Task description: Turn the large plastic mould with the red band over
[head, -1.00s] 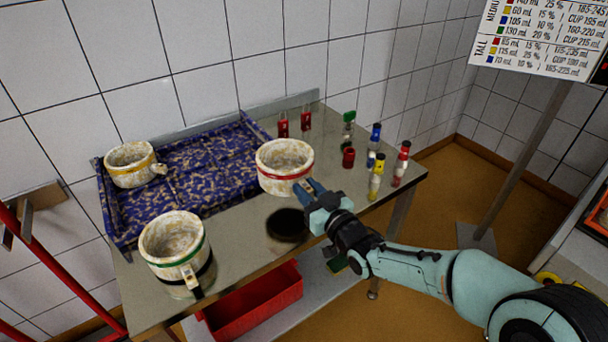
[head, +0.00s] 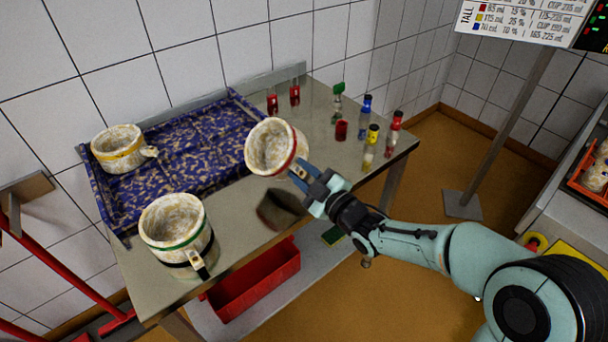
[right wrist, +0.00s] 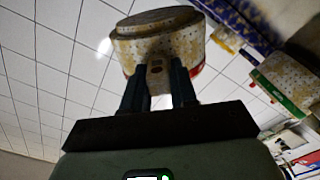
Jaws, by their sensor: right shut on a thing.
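The large mould with the red band (head: 270,148) is cream-coloured and speckled. It hangs above the steel table, tilted, with its open mouth facing left and toward the camera. My right gripper (head: 298,173) is shut on the mould's handle at its right side. In the right wrist view the mould (right wrist: 185,45) sits between the fingers (right wrist: 158,85), its closed base side up in the picture. My left gripper is not in view.
A green-banded mould (head: 172,222) stands at the table's front left. A yellow-banded mould (head: 118,148) stands on the blue patterned tray (head: 190,150). Several small bottles (head: 368,140) and a red cap-like piece (head: 341,130) stand at the right. A red bin (head: 255,280) is below the table.

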